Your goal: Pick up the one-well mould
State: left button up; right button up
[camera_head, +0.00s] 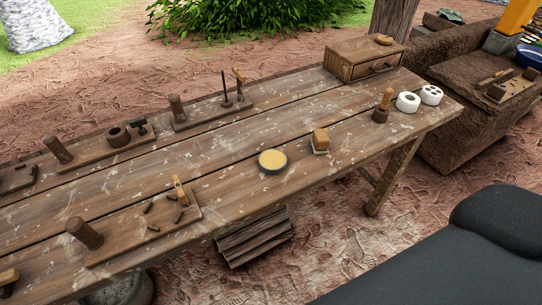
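The one-well mould (407,106) looks like a short white round block with a single dark well in its top. It sits upright near the right end of the wooden table. A similar white block with several small wells (432,98) stands close to its right. A wooden-handled stamp or brush (380,114) stands just to its left. Neither of my grippers is in view.
The wooden table (330,185) also holds a small drawer box (360,60) behind the mould, a yellow-topped round dish (272,161), a small wooden-topped block (320,141), and several tool boards to the left. A mud bench (465,115) stands to the right.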

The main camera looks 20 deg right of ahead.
aim_at(406, 103)
jog(key=z, duration=1.65)
